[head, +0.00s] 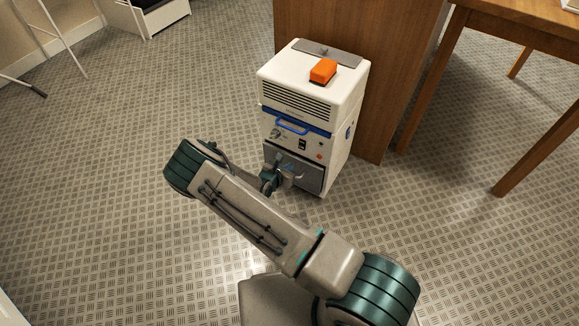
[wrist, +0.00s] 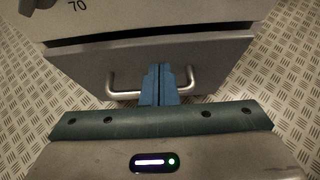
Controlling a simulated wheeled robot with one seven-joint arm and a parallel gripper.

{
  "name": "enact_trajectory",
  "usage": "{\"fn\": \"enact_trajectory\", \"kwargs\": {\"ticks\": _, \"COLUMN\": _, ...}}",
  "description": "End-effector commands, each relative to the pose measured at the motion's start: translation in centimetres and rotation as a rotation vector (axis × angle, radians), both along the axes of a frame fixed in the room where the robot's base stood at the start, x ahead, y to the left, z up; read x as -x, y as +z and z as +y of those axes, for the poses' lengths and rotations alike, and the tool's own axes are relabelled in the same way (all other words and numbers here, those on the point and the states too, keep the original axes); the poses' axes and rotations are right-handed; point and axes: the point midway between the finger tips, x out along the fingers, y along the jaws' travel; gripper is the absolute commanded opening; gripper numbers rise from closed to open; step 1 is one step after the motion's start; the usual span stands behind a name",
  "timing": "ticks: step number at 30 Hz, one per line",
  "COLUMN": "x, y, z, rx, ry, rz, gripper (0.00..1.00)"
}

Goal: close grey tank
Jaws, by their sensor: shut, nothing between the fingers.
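The grey tank (head: 312,174) is the low front drawer of a white and grey machine (head: 296,88). In the wrist view the tank's grey front (wrist: 215,58) fills the middle, with a dark gap along its top edge; how far it stands out is hard to tell. A silver bar handle (wrist: 124,95) is on the front. My gripper (wrist: 160,70) is shut and empty, its blue fingers pointing at the tank front and covering the middle of the handle. I cannot tell whether they touch. In the head view my gripper (head: 290,175) is partly hidden at the tank.
An orange block (head: 323,71) lies on top of the machine, and a blue handle (head: 291,126) is on its front. A wooden panel (head: 360,70) stands behind, with a wooden table (head: 520,30) at the right.

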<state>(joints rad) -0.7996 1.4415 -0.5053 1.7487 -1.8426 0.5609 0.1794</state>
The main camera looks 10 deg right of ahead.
Motion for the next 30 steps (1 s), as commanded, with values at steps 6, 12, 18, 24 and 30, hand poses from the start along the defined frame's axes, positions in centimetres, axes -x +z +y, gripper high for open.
{"fn": "enact_trajectory", "kwargs": {"ticks": 6, "x": 2.3, "y": 1.0, "z": 2.8, "rx": -0.002, "ry": 0.003, "rz": 0.000, "gripper": 0.00}}
{"fn": "enact_trajectory", "kwargs": {"ticks": 12, "x": 5.4, "y": 3.4, "z": 5.3, "rx": -0.001, "ry": -0.001, "rz": 0.000, "gripper": 0.00}}
{"fn": "enact_trajectory", "kwargs": {"ticks": 18, "x": 7.4, "y": 4.7, "z": 7.0, "rx": -0.001, "ry": -0.002, "rz": -0.001, "gripper": 0.00}}
{"fn": "enact_trajectory", "kwargs": {"ticks": 24, "x": 8.0, "y": 4.4, "z": 7.6, "rx": 0.020, "ry": 0.000, "rz": -0.021, "gripper": 0.00}}
{"fn": "enact_trajectory", "kwargs": {"ticks": 30, "x": 7.6, "y": 3.1, "z": 7.5, "rx": 0.104, "ry": -0.004, "rz": -0.121, "gripper": 0.00}}
